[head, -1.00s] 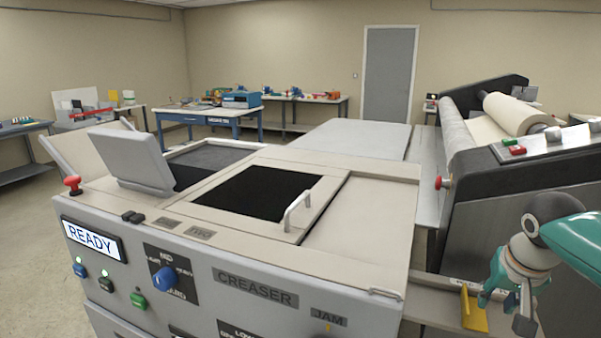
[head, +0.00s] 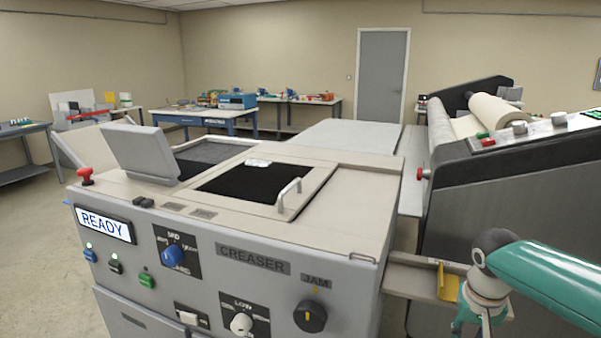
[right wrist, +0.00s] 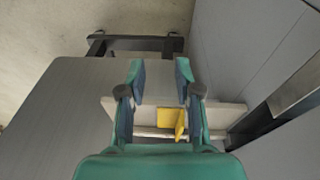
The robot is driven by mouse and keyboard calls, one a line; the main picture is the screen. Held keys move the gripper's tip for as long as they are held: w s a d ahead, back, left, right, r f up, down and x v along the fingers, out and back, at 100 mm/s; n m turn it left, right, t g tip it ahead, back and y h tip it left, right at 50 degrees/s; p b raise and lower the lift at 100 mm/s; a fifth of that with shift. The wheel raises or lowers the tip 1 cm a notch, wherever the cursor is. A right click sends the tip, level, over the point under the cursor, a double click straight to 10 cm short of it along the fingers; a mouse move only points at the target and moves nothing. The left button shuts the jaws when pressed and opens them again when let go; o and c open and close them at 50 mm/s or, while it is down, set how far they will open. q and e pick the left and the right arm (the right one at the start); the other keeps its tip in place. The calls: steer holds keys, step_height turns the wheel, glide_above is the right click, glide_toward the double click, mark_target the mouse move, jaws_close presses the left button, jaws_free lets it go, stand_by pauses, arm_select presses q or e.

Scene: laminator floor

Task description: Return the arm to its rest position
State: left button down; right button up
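My right arm (head: 555,280) is teal and comes in from the right in the head view, bent down beside the creaser (head: 345,240). My right gripper is at the bottom edge there, partly cut off. In the right wrist view the right gripper (right wrist: 160,85) has its two fingers apart with nothing held between them. A yellow block (right wrist: 171,118) on a pale side tray (right wrist: 228,115) lies below the gripper; it also shows in the head view (head: 447,282). My left arm and left gripper are not in view.
The creaser has a READY display (head: 103,225), a handle (head: 289,194) on its top frame and a black JAM knob (head: 310,316). A laminator (head: 500,185) with a large roll (head: 490,113) stands close at right. Open floor (head: 45,230) lies at left.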

steer(key=s+a+f+n+g+y, duration=0.1)
steer(key=s+a+f+g, duration=0.3)
steer(key=f, duration=0.6)
steer(key=s+a+f+n+y, duration=0.1)
steer(key=s+a+f, duration=0.1)
steer(key=a+f, duration=0.6)
steer(key=s+a+f+t+y, duration=0.1)
steer(key=s+a+f, duration=0.4)
steer(key=f, duration=0.3)
steer(key=s+a+f+t+y, duration=0.1)
steer(key=s+a+f+y, duration=0.1)
steer(key=s+a+f, duration=0.4)
step_height(320, 180, down, 4)
steer(key=shift+s+a+r+n+t+y, duration=0.2)
steer(key=shift+s+n+t+y, duration=0.15)
steer(key=shift+s, duration=0.8)
